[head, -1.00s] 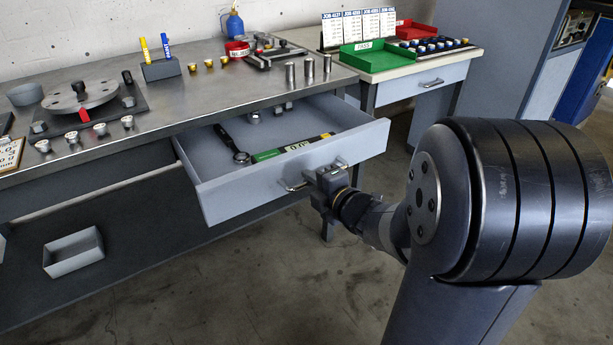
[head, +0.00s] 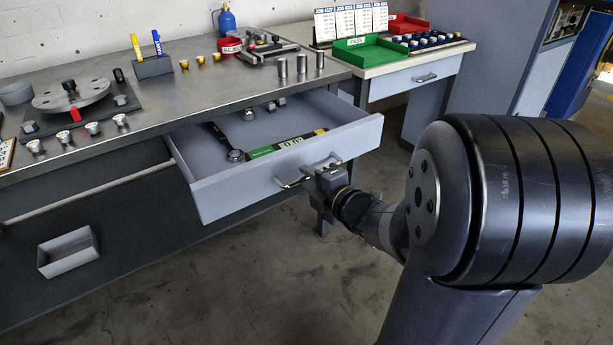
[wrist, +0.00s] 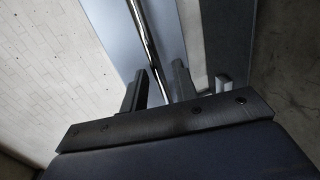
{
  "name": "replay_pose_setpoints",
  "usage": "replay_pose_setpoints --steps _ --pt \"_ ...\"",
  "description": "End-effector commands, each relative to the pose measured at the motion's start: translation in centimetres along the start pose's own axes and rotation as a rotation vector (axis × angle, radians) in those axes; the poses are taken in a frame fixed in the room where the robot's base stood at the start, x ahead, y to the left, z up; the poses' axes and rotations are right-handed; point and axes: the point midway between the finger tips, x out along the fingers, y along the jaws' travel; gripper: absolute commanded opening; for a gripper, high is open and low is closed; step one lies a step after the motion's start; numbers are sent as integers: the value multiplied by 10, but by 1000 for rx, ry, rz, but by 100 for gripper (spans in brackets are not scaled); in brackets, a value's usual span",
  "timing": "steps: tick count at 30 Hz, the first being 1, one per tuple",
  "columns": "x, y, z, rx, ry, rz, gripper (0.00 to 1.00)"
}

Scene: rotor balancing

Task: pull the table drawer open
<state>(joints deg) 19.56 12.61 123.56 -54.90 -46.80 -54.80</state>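The table drawer (head: 240,192) stands well out from the bench, its inside visible. Its bar handle (head: 293,184) is on the front panel. My gripper (head: 311,176) is at the handle, in front of the panel. In the wrist view my gripper (wrist: 159,72) has its two fingers apart, with the shiny handle bar (wrist: 148,42) running between them. Gaps show on both sides of the bar, so the fingers do not appear to clamp it. The exact depth of the bar between the fingers is hard to tell.
The steel bench top (head: 205,95) carries a rotor disc (head: 72,95) and small parts. A grey bin (head: 69,253) sits below at left. Floor in front of the drawer is clear.

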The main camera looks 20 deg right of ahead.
Motion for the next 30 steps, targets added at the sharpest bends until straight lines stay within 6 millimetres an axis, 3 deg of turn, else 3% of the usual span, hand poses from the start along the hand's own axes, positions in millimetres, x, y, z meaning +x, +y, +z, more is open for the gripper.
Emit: replay_pose_setpoints --steps 6,12,19,30 --pt "-44 3 1 2 -6 0 28" --pt "-74 2 1 1 -5 0 28" --pt "-90 0 0 2 -2 -1 28" --pt "-93 0 -1 1 1 0 28"
